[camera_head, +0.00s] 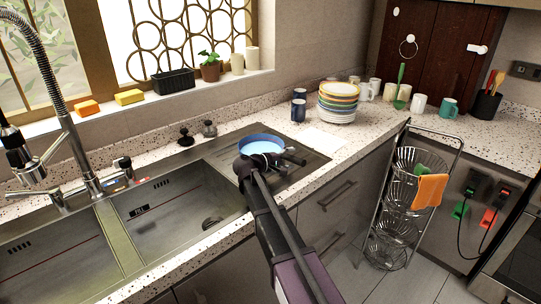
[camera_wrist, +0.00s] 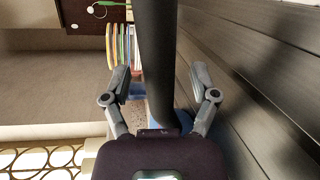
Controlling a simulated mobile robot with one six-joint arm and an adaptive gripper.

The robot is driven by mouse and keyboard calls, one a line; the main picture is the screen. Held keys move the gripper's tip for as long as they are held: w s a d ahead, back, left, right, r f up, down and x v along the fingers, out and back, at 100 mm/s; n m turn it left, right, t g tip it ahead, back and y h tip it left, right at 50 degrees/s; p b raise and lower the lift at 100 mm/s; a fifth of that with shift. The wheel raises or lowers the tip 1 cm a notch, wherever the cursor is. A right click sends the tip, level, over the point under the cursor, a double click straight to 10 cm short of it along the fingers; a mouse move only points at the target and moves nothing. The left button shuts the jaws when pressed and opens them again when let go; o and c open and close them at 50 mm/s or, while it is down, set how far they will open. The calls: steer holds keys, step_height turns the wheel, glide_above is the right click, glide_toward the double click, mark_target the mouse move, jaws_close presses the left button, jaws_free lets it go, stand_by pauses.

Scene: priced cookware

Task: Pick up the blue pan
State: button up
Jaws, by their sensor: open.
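The blue pan (camera_head: 258,147) sits on the steel drainboard to the right of the sink, with a darker blue rim and a light blue inside. My gripper (camera_head: 270,161) is at the near side of the pan and covers part of its near edge. In the wrist view my gripper (camera_wrist: 160,76) has its two fingers spread wide. A long dark bar (camera_wrist: 156,60) runs between them, apart from both fingertips; it looks like the pan's handle, but I cannot be sure. Small blue patches show beside the bar.
Two dark blue mugs (camera_head: 299,107) and a stack of plates (camera_head: 338,102) stand behind the pan to the right. A white sheet (camera_head: 322,139) lies on the counter. The tall faucet (camera_head: 75,150) is at left. A wire basket rack (camera_head: 408,190) stands right of the drawers.

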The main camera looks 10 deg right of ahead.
jaws_close()
stand_by(0.3)
steer(key=shift+r+p, duration=0.3)
stand_by(0.4)
steer(key=shift+r+p, duration=1.5)
steer(key=s+a, duration=0.3)
steer(key=s, duration=0.4)
steer(key=s+a+r+p, duration=0.1)
steer(key=s+a, duration=0.2)
steer(key=s, duration=0.4)
steer(key=shift+s+r, duration=0.2)
steer(key=shift+s, duration=0.15)
stand_by(0.4)
